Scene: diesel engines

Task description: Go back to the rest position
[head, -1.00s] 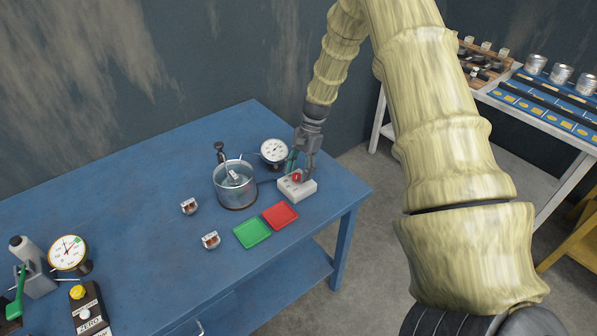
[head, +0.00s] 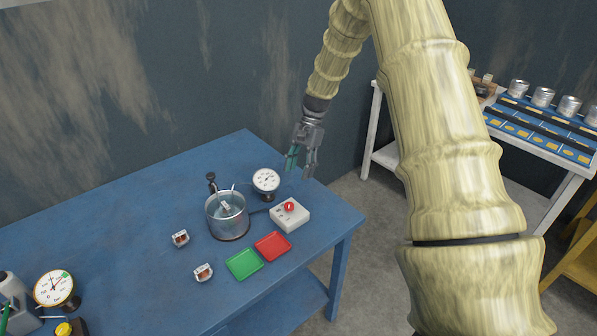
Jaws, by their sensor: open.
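My gripper (head: 301,162) hangs from my arm above the far right corner of the blue table (head: 150,195). Its fingers point down and stand apart, with nothing between them. Below and slightly left of it, a white box (head: 292,217) with a red button (head: 289,206) sits on the table. My gripper is clear of the box and does not touch it. My arm rises from the lower right of the picture and bends over toward the table.
A metal pot (head: 228,221), a dial gauge (head: 266,181), a green tray (head: 244,264) and a red tray (head: 272,246) stand near the box. Two small metal parts lie left of the trays. Another gauge (head: 54,288) is at lower left. A rack table (head: 540,135) stands right.

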